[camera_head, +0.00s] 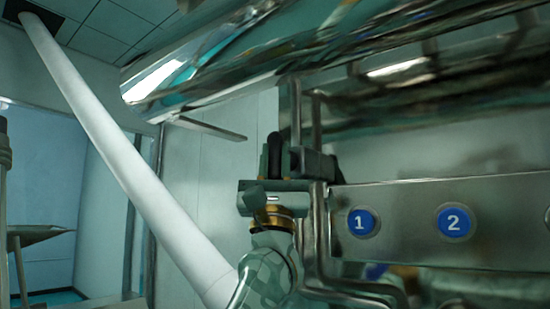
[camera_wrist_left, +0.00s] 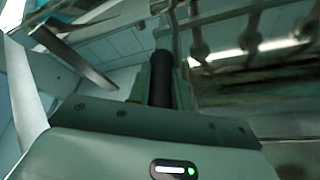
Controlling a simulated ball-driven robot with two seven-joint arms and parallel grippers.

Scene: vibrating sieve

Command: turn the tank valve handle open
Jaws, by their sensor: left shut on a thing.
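The black tank valve handle (camera_head: 274,148) stands upright near the middle of the head view, beside the steel tank. My left gripper (camera_head: 273,168) comes up from below and is shut on this handle. The handle's rounded top sticks out above the fingers. In the left wrist view the black handle (camera_wrist_left: 161,80) rises past the edge of the gripper's body, between the fingers. The valve body and the handle's lower end are hidden by the gripper. My right gripper is in neither view.
A steel panel (camera_head: 400,233) with blue round labels 1 and 2 is to the right. Metal pipes (camera_head: 321,230) run close to the right of my left wrist. The big shiny tank (camera_head: 400,100) hangs overhead. A thick white pipe (camera_head: 130,170) slants down at left.

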